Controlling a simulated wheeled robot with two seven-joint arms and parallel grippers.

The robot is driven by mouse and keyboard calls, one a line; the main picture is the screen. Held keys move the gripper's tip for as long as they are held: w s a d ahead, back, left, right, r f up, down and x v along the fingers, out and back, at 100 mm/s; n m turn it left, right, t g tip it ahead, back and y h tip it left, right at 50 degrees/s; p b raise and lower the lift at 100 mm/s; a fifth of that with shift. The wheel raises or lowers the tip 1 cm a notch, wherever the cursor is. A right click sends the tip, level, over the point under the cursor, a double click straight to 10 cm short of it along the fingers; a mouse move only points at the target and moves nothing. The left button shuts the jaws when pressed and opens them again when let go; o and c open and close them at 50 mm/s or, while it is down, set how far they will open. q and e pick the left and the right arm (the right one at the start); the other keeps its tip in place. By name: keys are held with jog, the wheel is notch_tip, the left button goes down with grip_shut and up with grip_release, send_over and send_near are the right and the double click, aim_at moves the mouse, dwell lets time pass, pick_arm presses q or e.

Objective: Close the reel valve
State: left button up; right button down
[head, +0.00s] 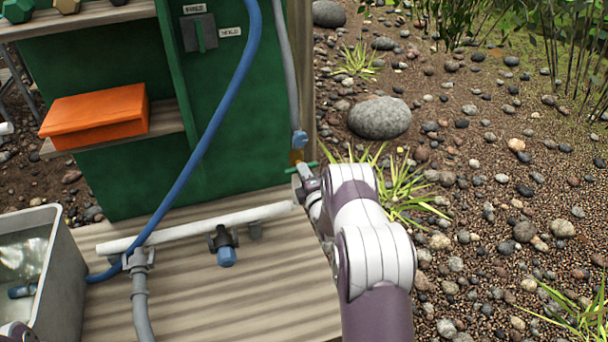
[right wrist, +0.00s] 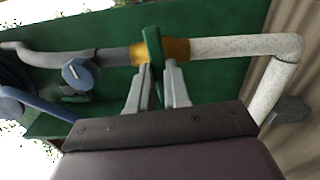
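A valve with a green handle (right wrist: 153,48) and a brass-coloured body (right wrist: 177,50) sits in the pipe line beside the green cabinet. In the right wrist view the handle stands across the line of the pipe. In the head view the green handle (head: 312,165) shows partly, at the cabinet's lower right corner. My right gripper (right wrist: 157,66) has a fingertip on each side of the handle and appears shut on it. In the head view the right gripper (head: 301,178) is partly hidden by its own wrist. My left gripper is not in view.
The green cabinet (head: 240,120) carries an orange box (head: 97,113) on a shelf. A white pipe (head: 190,228) and a blue-ended valve (head: 226,256) lie over the ribbed deck (head: 270,290). A blue hose (head: 215,125) crosses in front. A grey tub (head: 68,275) stands left; stony ground lies right.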

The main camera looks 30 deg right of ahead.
jog(key=shift+m, duration=0.6)
jog(key=c, duration=1.1)
grip_release()
jog(key=shift+s, duration=0.1)
jog(key=p+v, duration=0.5)
jog(key=v, duration=0.7)
jog(key=shift+s+a, duration=0.15)
jog(key=shift+s, duration=0.1)
